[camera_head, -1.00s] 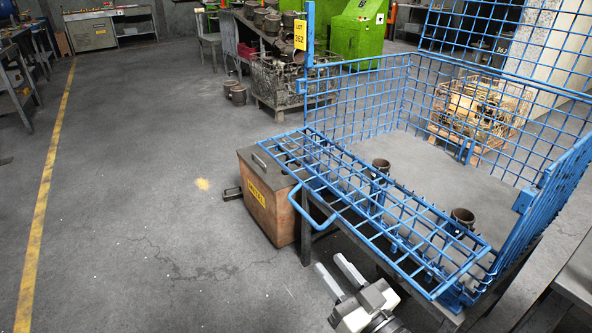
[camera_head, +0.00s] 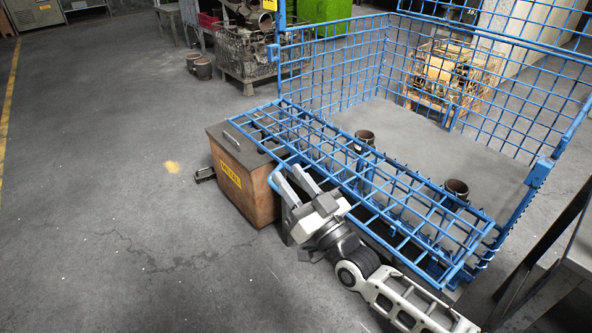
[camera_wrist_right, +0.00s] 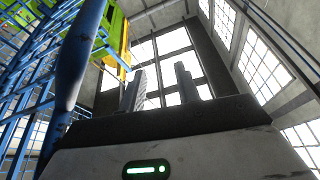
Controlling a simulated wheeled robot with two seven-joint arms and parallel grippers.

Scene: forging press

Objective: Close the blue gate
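The blue gate (camera_head: 367,192) is a wire-mesh panel folded down at the front of a blue mesh cage. It lies roughly flat, tilted outward, with a bent bar handle (camera_head: 271,179) on its front left edge. My right gripper (camera_head: 294,181) is at this handle, fingers pointing up and apart. In the right wrist view, the two fingers (camera_wrist_right: 160,88) stand open with nothing between them. A thick blue bar (camera_wrist_right: 78,70) passes to their left, close to the camera. Whether the fingers touch the handle is unclear. My left gripper is not in view.
A rusty box with a yellow label (camera_head: 244,186) stands beneath the gate's left end. Two dark cylindrical parts, one farther back (camera_head: 365,137) and one to the right (camera_head: 456,189), stand in the cage behind the gate. Open floor lies to the left.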

